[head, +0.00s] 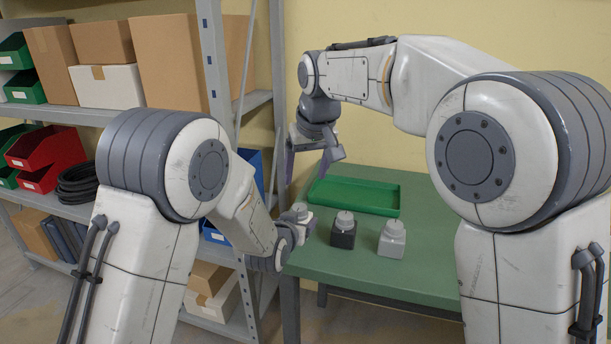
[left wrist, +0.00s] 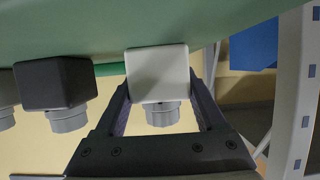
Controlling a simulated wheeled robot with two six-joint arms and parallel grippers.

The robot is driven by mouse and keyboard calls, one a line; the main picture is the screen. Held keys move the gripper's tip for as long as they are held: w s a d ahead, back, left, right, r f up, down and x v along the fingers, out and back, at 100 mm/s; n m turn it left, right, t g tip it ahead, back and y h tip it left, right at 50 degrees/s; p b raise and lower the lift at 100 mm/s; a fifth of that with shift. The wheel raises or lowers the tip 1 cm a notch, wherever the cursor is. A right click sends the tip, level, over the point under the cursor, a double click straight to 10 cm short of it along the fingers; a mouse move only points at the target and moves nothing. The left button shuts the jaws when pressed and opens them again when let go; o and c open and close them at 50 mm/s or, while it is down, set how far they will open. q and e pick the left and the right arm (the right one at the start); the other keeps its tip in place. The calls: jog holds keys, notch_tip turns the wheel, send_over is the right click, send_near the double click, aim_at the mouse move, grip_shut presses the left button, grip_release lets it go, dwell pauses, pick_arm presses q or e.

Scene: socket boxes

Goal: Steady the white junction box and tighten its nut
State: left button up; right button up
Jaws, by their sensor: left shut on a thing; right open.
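The white junction box (left wrist: 158,72) sits at the left end of a row of boxes on the green table, with a round grey nut (left wrist: 162,113) on its top. My left gripper (left wrist: 160,92) is shut on it, one finger on each side. In the head view the white box (head: 300,217) is partly hidden by my left wrist, and its nut shows on top. My right gripper (head: 312,158) is open and empty, in the air above and behind the white box, apart from the nut.
A black box (head: 343,237) and a light grey box (head: 392,243), each with a round nut, stand to the right of the white box. A green tray (head: 355,198) lies behind them. Metal shelving (head: 215,80) stands left of the table. The table's right side is clear.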

pick_arm(q)
jog(key=o, duration=1.5)
